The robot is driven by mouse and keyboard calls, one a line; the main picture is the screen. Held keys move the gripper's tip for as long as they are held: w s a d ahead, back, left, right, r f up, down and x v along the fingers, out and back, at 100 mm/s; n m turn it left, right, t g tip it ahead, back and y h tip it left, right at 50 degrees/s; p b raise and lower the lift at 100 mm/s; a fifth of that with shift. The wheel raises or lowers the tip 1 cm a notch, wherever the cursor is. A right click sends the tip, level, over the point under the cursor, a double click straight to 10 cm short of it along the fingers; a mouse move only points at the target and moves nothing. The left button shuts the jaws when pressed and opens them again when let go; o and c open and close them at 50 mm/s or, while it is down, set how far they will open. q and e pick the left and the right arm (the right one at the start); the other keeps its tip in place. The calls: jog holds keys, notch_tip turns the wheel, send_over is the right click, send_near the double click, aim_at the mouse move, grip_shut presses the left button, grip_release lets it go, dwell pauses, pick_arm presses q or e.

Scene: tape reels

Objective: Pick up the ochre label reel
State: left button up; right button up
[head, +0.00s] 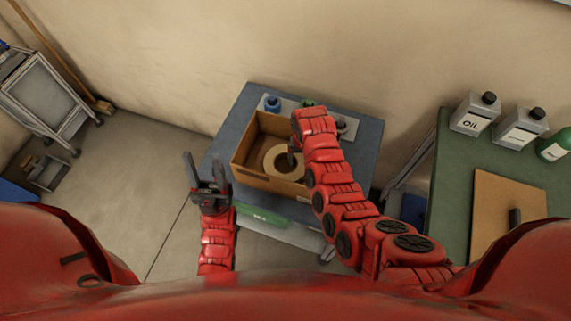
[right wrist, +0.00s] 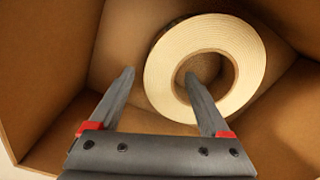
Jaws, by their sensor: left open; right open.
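The ochre label reel (head: 272,163) lies inside an open cardboard box (head: 247,177) on a small blue-topped cart. In the right wrist view the reel (right wrist: 160,82) is a cream ring with a brown core hole, close to the box's far corner. My right gripper (right wrist: 158,82) is open and reaches down into the box. Its right finger overlaps the reel's hole in the picture and its left finger lies outside the ring, to its left. I cannot tell how deep the fingers sit. My left gripper (head: 203,170) is open and empty, left of the box.
Box walls surround the reel closely. Behind the box are a blue bottle (head: 272,103) and other small items on a grey tray. A green table (head: 452,190) at right holds oil cans (head: 475,112) and a brown board (head: 505,212). A grey trolley (head: 42,95) stands far left.

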grip_shut()
dwell(0.3)
jog(key=shift+r, duration=0.15)
dwell(0.3)
